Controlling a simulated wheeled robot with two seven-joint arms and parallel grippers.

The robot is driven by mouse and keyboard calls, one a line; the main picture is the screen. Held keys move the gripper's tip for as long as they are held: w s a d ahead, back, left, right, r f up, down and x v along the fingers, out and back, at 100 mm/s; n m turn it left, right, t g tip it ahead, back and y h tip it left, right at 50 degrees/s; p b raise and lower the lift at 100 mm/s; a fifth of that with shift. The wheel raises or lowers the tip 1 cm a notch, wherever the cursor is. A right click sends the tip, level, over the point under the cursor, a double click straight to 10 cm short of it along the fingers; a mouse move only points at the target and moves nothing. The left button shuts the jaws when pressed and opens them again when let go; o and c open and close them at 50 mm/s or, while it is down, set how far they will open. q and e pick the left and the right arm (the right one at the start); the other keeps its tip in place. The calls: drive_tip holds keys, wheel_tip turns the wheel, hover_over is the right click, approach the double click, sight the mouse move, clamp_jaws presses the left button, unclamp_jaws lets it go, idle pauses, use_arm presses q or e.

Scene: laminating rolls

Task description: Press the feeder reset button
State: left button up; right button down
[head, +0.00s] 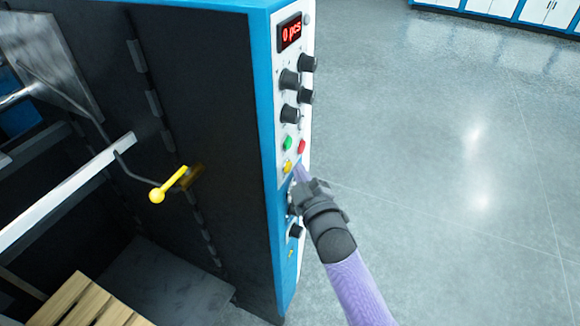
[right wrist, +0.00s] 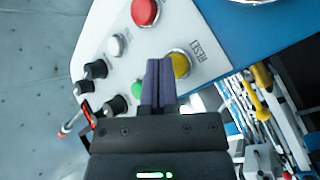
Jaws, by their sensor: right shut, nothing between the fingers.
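The yellow reset button (head: 287,167) sits low on the white control panel of the blue machine, below a green button (head: 287,143) and a red button (head: 301,146). In the right wrist view the yellow button (right wrist: 180,65) has the label RESET beside it. My right gripper (head: 299,170) is shut and empty, its fingertips close in front of the panel beside the yellow button. In the right wrist view the fingers (right wrist: 158,68) partly cover the button's edge. I cannot tell whether they touch it. My left gripper is not in view.
Several black knobs (head: 290,113) and a red "0 pcs" display (head: 290,33) are higher on the panel. A yellow-handled lever (head: 158,194) is inside the machine's dark bay, with wooden slats (head: 75,306) below. The floor to the right is clear.

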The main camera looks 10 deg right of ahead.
drive_tip(key=shift+w+a, duration=0.2)
drive_tip(key=shift+a, duration=0.1)
idle(0.4)
drive_tip(key=shift+d, duration=0.1)
drive_tip(key=shift+s+d+p, duration=0.3)
drive_tip(key=shift+s+d, duration=0.2)
drive_tip(key=shift+d, duration=0.1)
drive_tip(key=s+d, duration=0.1)
drive_tip(key=s+d+p, duration=0.1)
drive_tip(key=d+p, duration=0.1)
drive_tip(key=d, duration=0.1)
drive_tip(key=shift+s+d, duration=0.1)
drive_tip(key=shift+s, duration=0.3)
idle(0.5)
